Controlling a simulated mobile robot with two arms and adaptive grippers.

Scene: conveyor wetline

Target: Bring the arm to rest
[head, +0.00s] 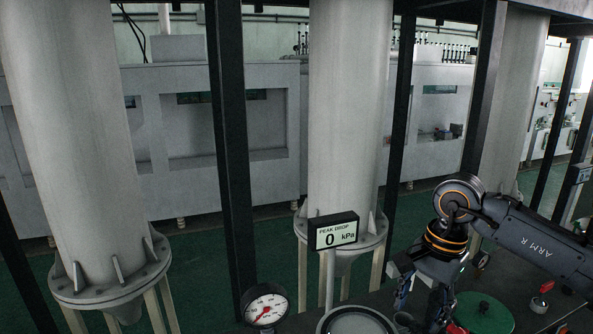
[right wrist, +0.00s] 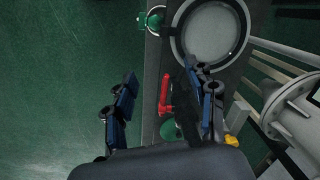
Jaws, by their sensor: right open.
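My right arm (head: 530,240), marked ARM R, comes in from the right in the head view and bends down at its wrist. My right gripper (head: 422,305) points down over the dark bench at the bottom of that view. In the right wrist view my right gripper (right wrist: 167,100) shows its two blue-padded fingers well apart. A red handle (right wrist: 165,92) shows in the gap between them; I cannot tell how far below it is. Nothing is held between the fingers. My left arm and gripper are not in view.
A round pale vessel top (head: 357,324) lies left of the gripper, with a display reading 0 kPa (head: 336,232) and a dial gauge (head: 266,305). A green round part (head: 483,314) is to the right. Dark posts (head: 232,150) and large columns (head: 348,100) stand behind.

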